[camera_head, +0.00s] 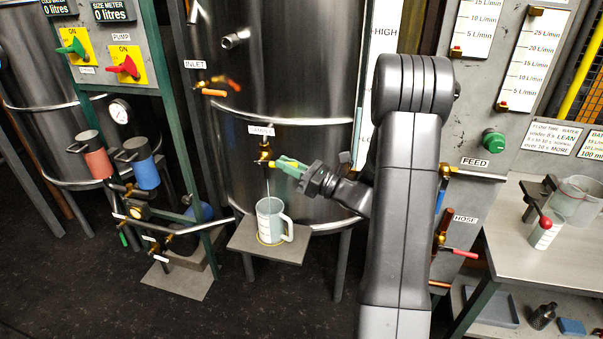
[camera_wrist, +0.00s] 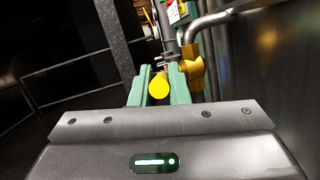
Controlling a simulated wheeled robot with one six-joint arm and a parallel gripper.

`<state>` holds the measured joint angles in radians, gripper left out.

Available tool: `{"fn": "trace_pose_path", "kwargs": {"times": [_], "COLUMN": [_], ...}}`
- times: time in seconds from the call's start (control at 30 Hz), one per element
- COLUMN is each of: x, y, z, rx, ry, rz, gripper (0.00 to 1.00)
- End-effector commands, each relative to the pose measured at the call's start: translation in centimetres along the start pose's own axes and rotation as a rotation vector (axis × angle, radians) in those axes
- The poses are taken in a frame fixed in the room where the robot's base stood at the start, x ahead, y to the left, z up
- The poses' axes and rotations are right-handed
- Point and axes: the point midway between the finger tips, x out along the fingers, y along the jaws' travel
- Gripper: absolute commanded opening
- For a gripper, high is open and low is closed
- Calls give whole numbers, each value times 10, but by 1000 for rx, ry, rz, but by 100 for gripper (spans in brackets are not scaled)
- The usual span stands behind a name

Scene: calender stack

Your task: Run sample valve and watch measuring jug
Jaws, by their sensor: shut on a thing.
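The sample valve (camera_head: 264,154) is a brass fitting on the steel tank under the "SAMPLE" label; its brass body also shows in the wrist view (camera_wrist: 193,66). My gripper (camera_head: 286,165) is shut on the yellow valve handle (camera_wrist: 159,86), with a green finger on each side of it. A thin stream runs down from the valve spout. The measuring jug (camera_head: 270,220) stands upright below it on a small grey shelf (camera_head: 250,243). I cannot read the level in the jug.
My arm stands in front of the tank's right side.

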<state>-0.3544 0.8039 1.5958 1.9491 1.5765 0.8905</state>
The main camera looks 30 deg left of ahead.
Motion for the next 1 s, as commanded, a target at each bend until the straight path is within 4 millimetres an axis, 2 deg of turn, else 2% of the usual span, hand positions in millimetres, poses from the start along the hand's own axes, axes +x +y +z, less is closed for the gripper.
{"fn": "trace_pose_path", "kwargs": {"times": [0.03, 0.3, 0.8, 0.83, 0.9, 0.93, 1.0], "x": [-1, -5, -6, -6, -6, -6, -6], "y": [-1, -3, -3, -3, -3, -3, -3], "z": [-7, -17, -17, -17, -17, -17, -17], "rx": [6, 25, 34, 34, 34, 34, 33], "ry": [-19, -142, -199, -199, -199, -199, -199], "rz": [4, 21, 28, 28, 28, 28, 28], "gripper": [0, 0, 0, 19, 33, 37, 37]}}
